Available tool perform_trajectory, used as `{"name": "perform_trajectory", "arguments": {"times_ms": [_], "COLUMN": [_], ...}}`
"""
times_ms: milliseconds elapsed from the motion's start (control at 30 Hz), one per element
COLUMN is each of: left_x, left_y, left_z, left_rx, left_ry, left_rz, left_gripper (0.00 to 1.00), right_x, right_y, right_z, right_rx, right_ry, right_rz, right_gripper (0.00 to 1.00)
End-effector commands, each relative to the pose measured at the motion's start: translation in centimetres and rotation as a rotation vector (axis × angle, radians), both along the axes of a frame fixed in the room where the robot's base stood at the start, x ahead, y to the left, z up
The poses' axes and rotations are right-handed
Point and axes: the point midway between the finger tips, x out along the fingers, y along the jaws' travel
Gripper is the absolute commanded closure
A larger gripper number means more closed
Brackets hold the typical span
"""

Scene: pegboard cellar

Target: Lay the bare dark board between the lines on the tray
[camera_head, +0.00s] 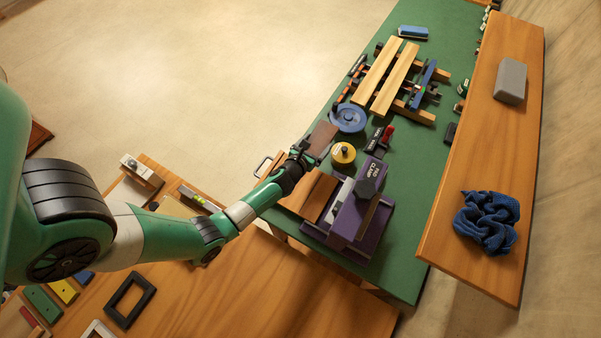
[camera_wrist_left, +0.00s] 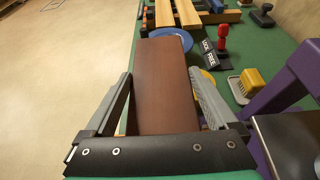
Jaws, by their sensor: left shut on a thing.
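A dark reddish-brown board (camera_head: 322,139) is held in my left gripper (camera_head: 297,167), its free end pointing away from the arm. In the left wrist view the board (camera_wrist_left: 165,82) lies lengthwise between the two grey fingers of my left gripper (camera_wrist_left: 163,103), which are shut on it. Its visible face is bare. A light wooden piece with a metal handle (camera_head: 263,166), possibly the tray, shows partly below the gripper at the green bench's left edge. The arm covers part of it, and I cannot make out any lines. My right gripper is not in view.
A purple clamp fixture (camera_head: 349,222) stands right of the gripper. A yellow round object (camera_head: 343,154) and a blue disc (camera_head: 348,117) sit close to the board. Wooden slats (camera_head: 395,79) lie farther back. A raised shelf (camera_head: 470,165) holds a blue cloth (camera_head: 487,222).

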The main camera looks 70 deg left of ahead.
Motion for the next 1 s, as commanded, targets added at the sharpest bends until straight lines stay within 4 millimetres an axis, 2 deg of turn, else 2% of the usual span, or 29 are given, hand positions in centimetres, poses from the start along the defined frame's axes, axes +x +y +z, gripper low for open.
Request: {"name": "perform_trajectory", "arguments": {"times_ms": [100, 333, 400, 500, 600, 867, 1000], "left_x": [-2.1, -6.2, -7.0, -8.1, -8.8, -9.3, -9.9], "left_y": [-1.8, -5.0, -5.6, -6.4, -7.0, -7.4, -7.7], "left_z": [-1.7, -4.1, -5.9, -7.5, -8.3, -8.8, -11.2], "left_rx": [-0.001, -0.001, -0.001, -0.001, 0.0, 0.0, -0.001], "left_ry": [0.003, 0.002, 0.003, 0.002, 0.001, 0.0, 0.001], "left_rz": [-0.004, -0.004, -0.004, -0.004, -0.004, -0.001, 0.0], "left_gripper": [0.71, 0.71, 0.71, 0.71, 0.71, 0.71, 0.71], "right_x": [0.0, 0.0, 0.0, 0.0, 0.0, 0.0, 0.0], "right_y": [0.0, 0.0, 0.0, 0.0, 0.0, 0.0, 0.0], "right_z": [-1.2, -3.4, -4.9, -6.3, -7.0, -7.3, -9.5], "right_rx": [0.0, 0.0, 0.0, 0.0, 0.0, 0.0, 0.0], "right_ry": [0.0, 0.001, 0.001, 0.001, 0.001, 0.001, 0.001], "right_rz": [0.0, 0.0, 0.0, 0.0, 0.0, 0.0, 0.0], "right_gripper": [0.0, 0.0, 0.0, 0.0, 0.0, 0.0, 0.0]}}
